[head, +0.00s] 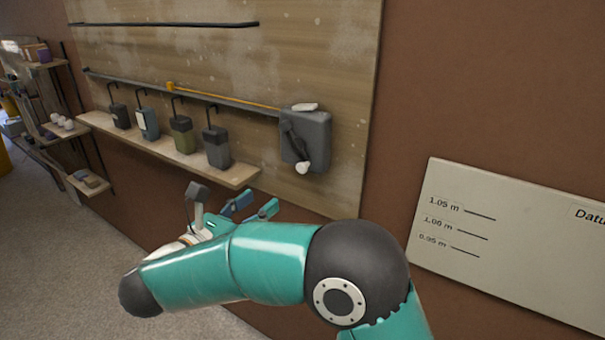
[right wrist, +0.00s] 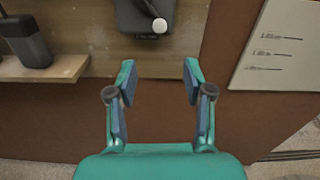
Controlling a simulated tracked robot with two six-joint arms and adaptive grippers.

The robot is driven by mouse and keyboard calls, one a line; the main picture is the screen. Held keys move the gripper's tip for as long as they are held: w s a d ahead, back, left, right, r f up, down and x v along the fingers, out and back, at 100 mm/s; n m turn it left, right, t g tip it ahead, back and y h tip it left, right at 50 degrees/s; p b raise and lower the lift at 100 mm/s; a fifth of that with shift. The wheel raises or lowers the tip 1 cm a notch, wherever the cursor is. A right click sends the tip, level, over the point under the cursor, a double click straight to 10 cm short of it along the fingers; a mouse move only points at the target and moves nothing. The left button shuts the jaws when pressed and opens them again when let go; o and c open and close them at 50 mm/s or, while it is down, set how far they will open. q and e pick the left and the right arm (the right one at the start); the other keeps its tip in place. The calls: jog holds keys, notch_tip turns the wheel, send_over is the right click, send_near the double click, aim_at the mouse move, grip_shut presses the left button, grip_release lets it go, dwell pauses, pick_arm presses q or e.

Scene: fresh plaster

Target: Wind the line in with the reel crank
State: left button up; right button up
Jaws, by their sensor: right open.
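The reel (head: 318,140) is a grey box fixed on the wooden wall panel. Its dark crank arm (head: 292,145) hangs down and ends in a white knob (head: 302,168). An orange line (head: 225,99) runs left from the reel along a dark rail to an orange piece (head: 171,87). In the right wrist view the reel (right wrist: 136,18) and the knob (right wrist: 159,25) are at the top, beyond the fingers. My right gripper (right wrist: 158,85) is open and empty, below the reel and apart from it. It also shows in the head view (head: 255,203). My left gripper is not in view.
Several hooked containers (head: 181,134) stand on a wooden ledge (head: 165,150) left of the reel. A pale board with height marks (head: 500,245) is on the brown wall to the right. Shelves (head: 45,125) stand at the far left.

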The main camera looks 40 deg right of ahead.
aim_at(300, 171)
jog(key=p+x, duration=0.4)
jog(key=x, duration=1)
jog(key=shift+w+d+r, duration=0.1)
jog(key=shift+w+d, duration=0.05)
jog(key=shift+d, duration=0.05)
jog(key=shift+w+d+p, duration=0.3)
jog(key=shift+d, duration=0.35)
jog(key=shift+c, duration=0.2)
grip_shut()
